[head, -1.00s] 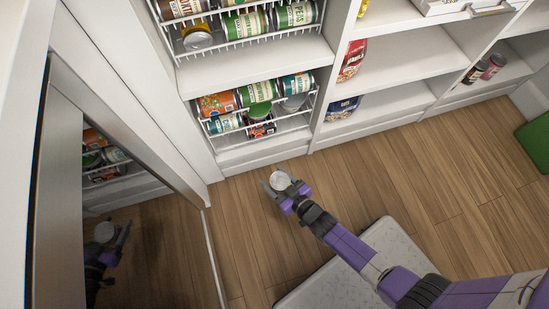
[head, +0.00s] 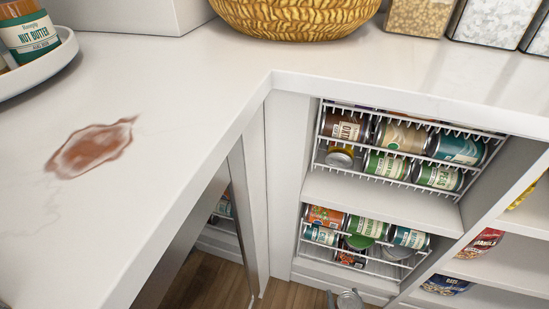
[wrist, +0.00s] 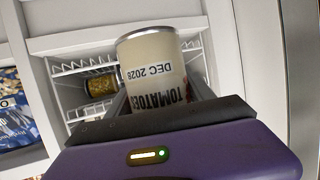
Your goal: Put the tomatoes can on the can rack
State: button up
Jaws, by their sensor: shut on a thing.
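The tomatoes can (wrist: 152,62) fills the middle of the wrist view, with a cream label and a silver rim. Its printed "TOMATOES" and "DEC 2028" appear upside down there. My gripper (wrist: 158,108) is shut on it. In the head view only the can's round silver end (head: 350,299) and a dark finger show at the bottom edge, below the racks. The white wire can rack has an upper tier (head: 405,181) and a lower tier (head: 388,262), both holding several cans. In the wrist view, rack wires (wrist: 72,68) and a golden can (wrist: 101,85) show behind the held can.
A white countertop (head: 200,75) overhangs the shelves and carries a reddish stain (head: 92,150), a basket (head: 295,15) and a round tray (head: 66,52). Open shelves with food bags (head: 480,243) stand to the right. Wooden floor (head: 205,282) shows below.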

notch_tip(320, 180, up, 42)
jog(key=p, duration=2.7)
jog(key=shift+w+a+p, duration=0.25)
jog(key=shift+p, duration=0.15)
jog(key=shift+a, duration=0.1)
